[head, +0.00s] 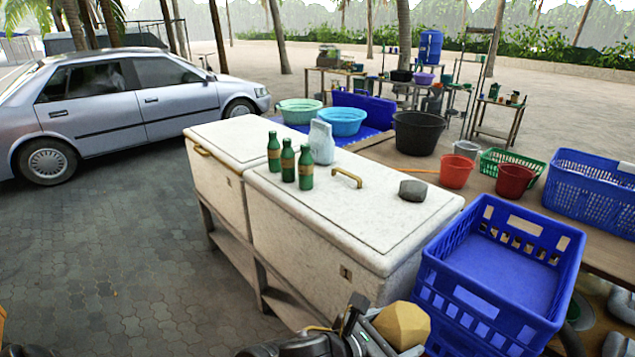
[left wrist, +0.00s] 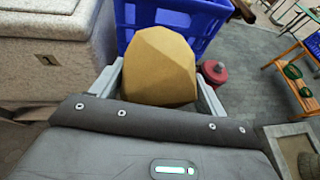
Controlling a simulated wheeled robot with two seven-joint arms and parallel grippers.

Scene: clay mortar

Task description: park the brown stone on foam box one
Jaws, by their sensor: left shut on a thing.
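The brown stone (head: 402,325) is a tan, faceted lump. My left gripper (head: 392,338) is shut on it at the bottom of the head view, in front of the near foam box and left of the blue crate. The left wrist view shows the stone (left wrist: 160,66) between the two fingers (left wrist: 158,92). The near foam box (head: 318,240) is white and speckled, with a closed lid and a small mark on its front that looks like a 1. A second foam box (head: 215,185) adjoins it at the left. My right gripper is not in view.
The lid's front middle is bare. A tall blue crate (head: 480,305) stands close at the right. Buckets (head: 456,171) stand behind.

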